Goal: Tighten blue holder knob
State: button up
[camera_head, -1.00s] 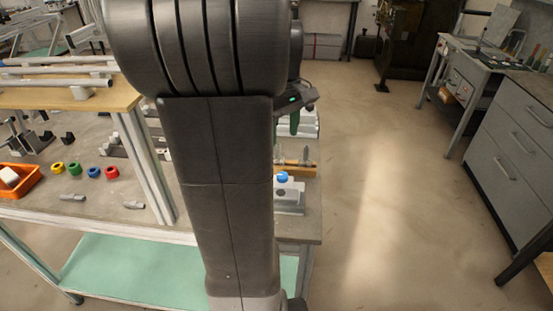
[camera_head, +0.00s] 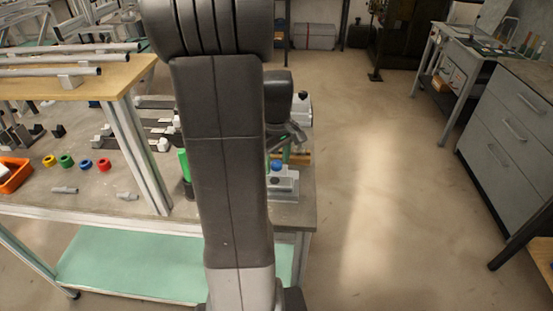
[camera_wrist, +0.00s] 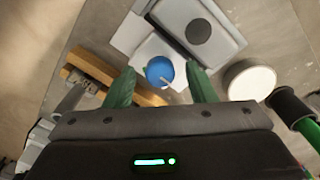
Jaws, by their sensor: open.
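The blue holder knob (camera_wrist: 160,71) shows in the wrist view, with a small light pointer on it, on a white and grey holder (camera_wrist: 205,22) with a dark round spot. In the head view the blue knob (camera_head: 277,166) sits on its pale holder (camera_head: 284,184) near the right end of the bench. My gripper (camera_wrist: 162,86) is open, with its green fingers on either side of the knob in the wrist view. I cannot tell whether they touch it. In the head view my arm hides part of the bench and most of my gripper.
A wooden block (camera_wrist: 108,76) lies left of the knob in the wrist view. A white round-topped thing (camera_wrist: 250,80) and a black and green handle (camera_wrist: 294,108) stand on the right. Coloured rings (camera_head: 84,163) and an orange bin (camera_head: 13,174) are on the bench's left.

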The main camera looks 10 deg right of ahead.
jog(key=c, duration=1)
jog(key=m, duration=0.4)
jog(key=shift+p, duration=0.35)
jog(key=m, duration=0.4)
jog(key=shift+m, duration=0.3)
jog(key=m+p, duration=0.1)
jog(key=m, duration=1.2)
jog(key=shift+m, duration=0.3)
